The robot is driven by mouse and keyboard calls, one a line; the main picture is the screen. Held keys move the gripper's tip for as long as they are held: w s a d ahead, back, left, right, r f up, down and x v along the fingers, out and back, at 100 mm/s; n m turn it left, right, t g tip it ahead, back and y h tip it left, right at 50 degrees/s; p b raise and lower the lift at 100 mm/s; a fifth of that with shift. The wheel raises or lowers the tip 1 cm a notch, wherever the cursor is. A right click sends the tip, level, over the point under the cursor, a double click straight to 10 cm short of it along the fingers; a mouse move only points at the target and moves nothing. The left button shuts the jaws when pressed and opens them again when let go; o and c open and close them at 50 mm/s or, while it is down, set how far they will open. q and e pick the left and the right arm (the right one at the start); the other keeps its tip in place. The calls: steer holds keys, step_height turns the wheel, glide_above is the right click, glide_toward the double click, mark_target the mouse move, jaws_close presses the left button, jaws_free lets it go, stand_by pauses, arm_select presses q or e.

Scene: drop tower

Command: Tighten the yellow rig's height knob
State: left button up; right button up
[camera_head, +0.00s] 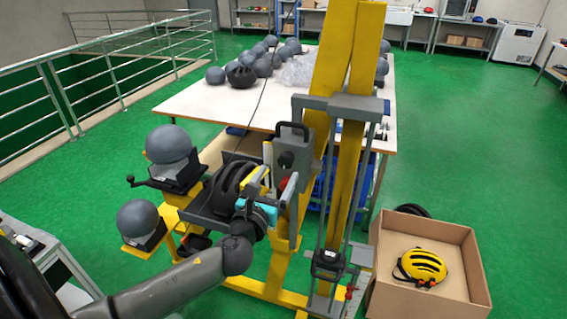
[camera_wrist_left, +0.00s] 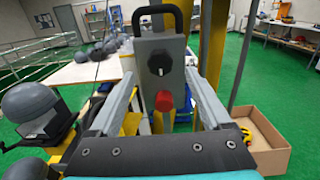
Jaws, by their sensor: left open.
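The yellow rig (camera_head: 341,75) stands in the middle of the head view, with a grey slotted carriage frame on its post. A grey box (camera_head: 292,140) with a black handle is mounted on it. In the left wrist view the box carries a round black knob (camera_wrist_left: 160,62) with a white mark and, below it, a red knob (camera_wrist_left: 165,100). I cannot tell which one sets the height. My left gripper (camera_wrist_left: 160,82) is open, its two grey fingers either side of the red knob with gaps showing. It also shows in the head view (camera_head: 279,172). My right gripper is not in view.
Grey headforms (camera_head: 168,145) sit on holders left of the gripper, and a black helmet (camera_head: 233,186) is close beside it. A cardboard box (camera_head: 450,225) with a yellow helmet (camera_head: 422,265) stands at right. A white table (camera_head: 215,102) is behind; green floor is clear at far right.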

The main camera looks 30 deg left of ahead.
mark_target(284, 164)
arm_select(q)
steer(key=shift+x, duration=2.6)
steer(key=shift+c, duration=0.2)
jaws_close()
